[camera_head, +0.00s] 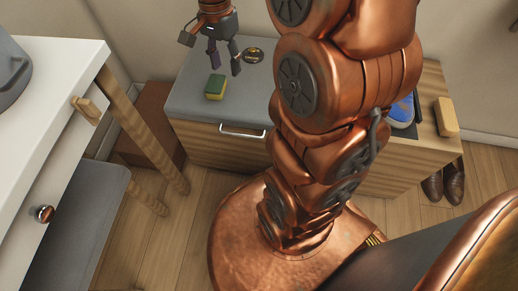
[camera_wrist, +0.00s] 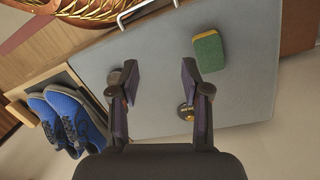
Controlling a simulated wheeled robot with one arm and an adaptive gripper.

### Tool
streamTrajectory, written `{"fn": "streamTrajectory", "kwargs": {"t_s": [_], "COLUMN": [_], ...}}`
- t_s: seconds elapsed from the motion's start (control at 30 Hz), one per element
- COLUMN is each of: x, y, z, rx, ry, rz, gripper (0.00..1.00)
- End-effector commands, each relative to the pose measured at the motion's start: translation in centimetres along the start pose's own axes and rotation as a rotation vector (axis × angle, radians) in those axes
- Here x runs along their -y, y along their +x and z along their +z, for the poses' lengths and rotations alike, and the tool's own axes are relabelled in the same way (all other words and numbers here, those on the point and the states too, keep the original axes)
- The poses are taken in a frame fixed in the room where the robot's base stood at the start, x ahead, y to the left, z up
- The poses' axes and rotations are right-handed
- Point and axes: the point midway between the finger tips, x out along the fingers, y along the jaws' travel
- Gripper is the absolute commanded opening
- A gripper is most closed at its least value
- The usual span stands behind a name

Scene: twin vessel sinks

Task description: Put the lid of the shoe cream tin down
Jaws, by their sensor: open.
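My gripper (camera_head: 224,63) is open over the grey bench top, with nothing between its fingers; it also shows in the wrist view (camera_wrist: 159,78). A small round dark piece with a gold-coloured rim (camera_head: 253,55) lies on the bench top to the right of the gripper. In the wrist view, a dark round piece (camera_wrist: 113,77) shows beside the left finger, and a small gold-coloured round piece (camera_wrist: 186,112) is partly hidden by the right finger. I cannot tell which of these is the shoe cream tin's lid and which is the tin.
A green and yellow sponge (camera_head: 215,88) lies near the bench's front edge, above a drawer handle (camera_head: 242,131). Blue shoes (camera_wrist: 72,122) and a wooden block, perhaps a brush (camera_head: 446,117), are at the other end. A white counter (camera_head: 50,60) stands at left. Brown shoes (camera_head: 444,184) are on the floor.

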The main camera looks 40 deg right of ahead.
Motion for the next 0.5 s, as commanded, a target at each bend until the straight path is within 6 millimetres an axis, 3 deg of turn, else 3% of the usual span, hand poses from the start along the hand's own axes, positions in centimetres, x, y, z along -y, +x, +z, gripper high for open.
{"fn": "streamTrajectory", "kwargs": {"t_s": [0.03, 0.2, 0.5], "x": [-1.1, -4.9, -12.3], "y": [0.3, 1.5, 4.3], "z": [1.6, 6.0, 12.2], "rx": [0.004, 0.024, 0.082], "ry": [-0.087, -0.383, -0.878], "rz": [0.014, 0.055, 0.115], "gripper": [0.47, 0.47, 0.47]}}
